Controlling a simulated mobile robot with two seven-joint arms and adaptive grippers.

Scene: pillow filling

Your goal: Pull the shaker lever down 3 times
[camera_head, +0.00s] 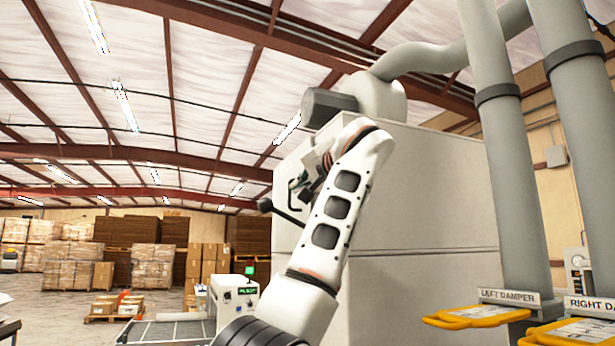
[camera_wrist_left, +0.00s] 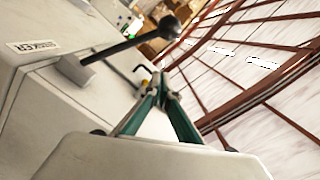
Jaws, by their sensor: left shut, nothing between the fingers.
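The shaker lever is a dark rod with a black ball knob (camera_wrist_left: 169,27). It sticks out from the side of a large pale cabinet (camera_wrist_left: 40,100), beside a label reading SHAKER (camera_wrist_left: 35,47). In the head view, the lever (camera_head: 285,214) shows left of my arm, pointing left and slightly up. My left gripper (camera_wrist_left: 160,80) is shut and empty, its green fingers meeting near the lever with a visible gap between tips and knob. In the head view, the gripper (camera_head: 299,183) is just above the lever, partly hidden by my wrist. My right gripper is out of view.
The cabinet (camera_head: 430,200) fills the middle. Grey ducts (camera_head: 515,180) stand at right above yellow damper handles (camera_head: 475,317). A white control box with a green display (camera_head: 234,298) stands lower left. Stacked boxes (camera_head: 65,260) are far behind; open floor lies at left.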

